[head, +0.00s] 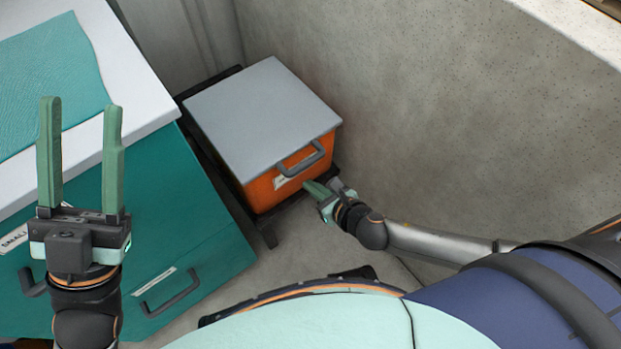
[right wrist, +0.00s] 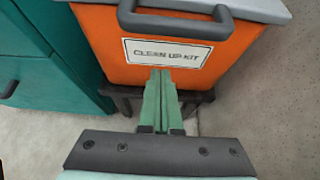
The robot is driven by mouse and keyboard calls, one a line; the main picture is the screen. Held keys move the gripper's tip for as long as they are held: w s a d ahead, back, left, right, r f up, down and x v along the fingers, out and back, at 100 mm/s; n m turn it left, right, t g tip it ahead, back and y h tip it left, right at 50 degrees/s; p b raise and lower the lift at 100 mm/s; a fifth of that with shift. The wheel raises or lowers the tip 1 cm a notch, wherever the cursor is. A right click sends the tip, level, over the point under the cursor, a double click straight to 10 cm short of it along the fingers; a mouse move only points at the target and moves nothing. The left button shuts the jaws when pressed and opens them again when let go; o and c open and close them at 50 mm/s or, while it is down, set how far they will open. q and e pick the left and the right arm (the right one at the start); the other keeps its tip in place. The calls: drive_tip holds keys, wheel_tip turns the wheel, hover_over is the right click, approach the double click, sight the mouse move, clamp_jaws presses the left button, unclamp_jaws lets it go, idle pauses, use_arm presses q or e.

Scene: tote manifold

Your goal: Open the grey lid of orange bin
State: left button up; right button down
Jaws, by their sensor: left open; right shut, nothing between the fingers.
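The orange bin (head: 267,189) stands on a dark low stand against the wall, with its flat grey lid (head: 262,115) lying closed on top. A dark grey handle (head: 301,160) sticks out at the lid's front edge; it also shows in the right wrist view (right wrist: 172,25). The bin's front has a "CLEAN UP KIT" label (right wrist: 167,53). My right gripper (head: 313,188) is shut and empty, its fingertips just in front of the bin, below the handle and label. I cannot tell whether they touch the bin. My left gripper (head: 80,110) is open and empty, over the teal cabinet.
The teal drawer cabinet (head: 180,215) with a white top (head: 145,88) and a teal mat (head: 50,70) stands left of the bin. A speckled grey wall (head: 450,100) rises behind and right. The dark stand (right wrist: 125,97) is under the bin.

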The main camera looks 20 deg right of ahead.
drive_tip(key=r, duration=0.2)
drive_tip(key=w+r+p, duration=0.1)
drive_tip(key=r, duration=0.1)
drive_tip(key=shift+a, duration=0.15)
